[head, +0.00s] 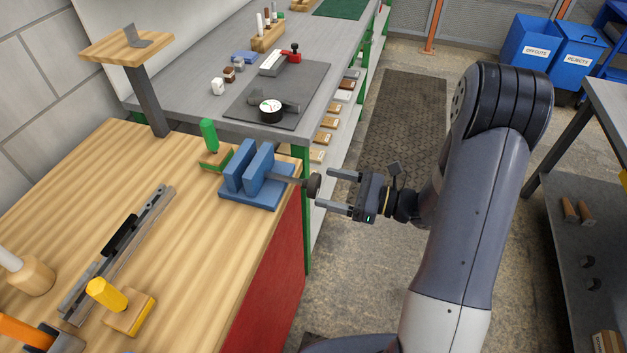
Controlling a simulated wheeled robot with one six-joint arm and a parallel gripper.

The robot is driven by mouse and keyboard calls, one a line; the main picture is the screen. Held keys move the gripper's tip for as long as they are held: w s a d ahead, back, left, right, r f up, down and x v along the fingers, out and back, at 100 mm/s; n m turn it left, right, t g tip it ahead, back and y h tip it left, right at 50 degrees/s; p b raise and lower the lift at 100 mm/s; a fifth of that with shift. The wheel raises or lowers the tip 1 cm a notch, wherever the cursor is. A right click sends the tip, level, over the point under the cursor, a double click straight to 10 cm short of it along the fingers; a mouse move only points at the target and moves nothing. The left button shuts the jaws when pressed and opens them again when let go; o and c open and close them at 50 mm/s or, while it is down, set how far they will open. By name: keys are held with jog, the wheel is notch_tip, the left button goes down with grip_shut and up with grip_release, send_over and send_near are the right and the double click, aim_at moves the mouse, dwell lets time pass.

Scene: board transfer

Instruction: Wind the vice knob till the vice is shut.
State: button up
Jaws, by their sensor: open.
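The blue vice (252,190) is fixed near the right edge of the wooden bench. Its two upright jaws stand apart, with a gap between them. A grey screw runs right from the vice to a dark round knob (314,186), which sticks out past the bench edge. My gripper (324,188) points left at the knob from the right. Its two fingers are open, one on the far side and one on the near side, with their tips about level with the knob. I cannot tell whether either finger touches it.
A green-handled tool (210,140) in a block stands just behind the vice. A yellow-handled tool (108,294) and a metal rail (118,250) lie on the wooden bench (190,290). A grey bench (190,100) with a dark mat stands behind. The floor right of the bench is open.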

aim_at(318, 185)
jog(key=shift+p+x, duration=0.3)
jog(key=shift+x, duration=2.1)
jog(key=shift+c, duration=0.3)
jog(key=c, duration=0.9)
jog(key=shift+o, duration=0.2)
jog(key=shift+m, duration=0.3)
